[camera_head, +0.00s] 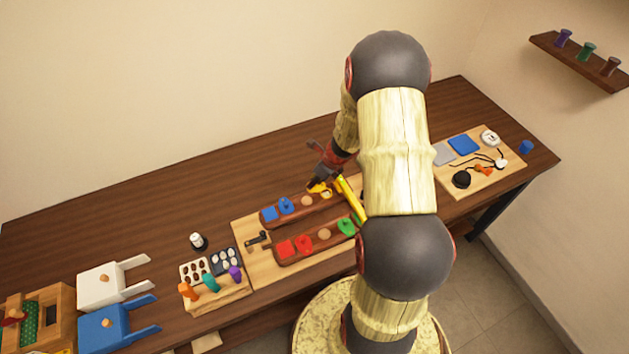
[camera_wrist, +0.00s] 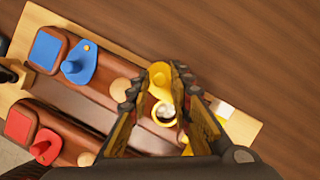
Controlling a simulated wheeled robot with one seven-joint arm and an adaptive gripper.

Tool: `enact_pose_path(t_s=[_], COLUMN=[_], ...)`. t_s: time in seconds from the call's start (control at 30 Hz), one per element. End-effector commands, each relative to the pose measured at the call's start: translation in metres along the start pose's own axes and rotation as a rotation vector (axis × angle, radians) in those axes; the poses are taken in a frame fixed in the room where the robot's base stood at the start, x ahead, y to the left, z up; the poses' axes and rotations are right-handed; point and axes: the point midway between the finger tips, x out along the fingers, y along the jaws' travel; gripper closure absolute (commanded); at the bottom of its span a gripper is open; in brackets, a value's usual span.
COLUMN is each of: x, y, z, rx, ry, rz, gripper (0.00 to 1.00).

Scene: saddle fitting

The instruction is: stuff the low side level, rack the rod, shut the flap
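My gripper (camera_head: 325,178) is over the right end of the rear dark-wood bar. In the wrist view its fingers (camera_wrist: 161,85) stand apart on either side of a yellow flap (camera_wrist: 159,72); I cannot tell whether they grip it. The flap (camera_head: 318,187) is turned aside from a yellow-rimmed opening (camera_wrist: 164,113) with something whitish inside. A long yellow piece (camera_head: 350,197) lies just right of it, partly behind my arm. The blue flap (camera_wrist: 80,64) is on the same bar's left part. The red flap (camera_head: 304,244) and green flap (camera_head: 346,226) are on the front bar.
A stand (camera_head: 220,300) left of the board holds orange, teal and purple pieces. A white-capped bottle (camera_head: 198,241) stands behind it. White and blue pronged holders (camera_head: 105,285) are farther left. A parts board (camera_head: 465,196) lies right. The table behind the bars is clear.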

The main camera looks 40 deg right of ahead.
Motion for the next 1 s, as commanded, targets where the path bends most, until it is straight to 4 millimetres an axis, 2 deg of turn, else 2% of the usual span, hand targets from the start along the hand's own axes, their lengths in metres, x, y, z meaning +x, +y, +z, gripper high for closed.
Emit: enact_pose_path(t_s=[0.33, 0.77, 1.0], x=[-0.0001, -0.0005, -0.0023], y=[-0.0001, 0.0001, 0.0008], z=[0.0001, -0.0004, -0.0021], rx=[0.000, -0.020, -0.122], ry=[0.000, 0.000, -0.001], rz=[0.000, 0.008, 0.049], gripper=[1.00, 1.00, 1.00])
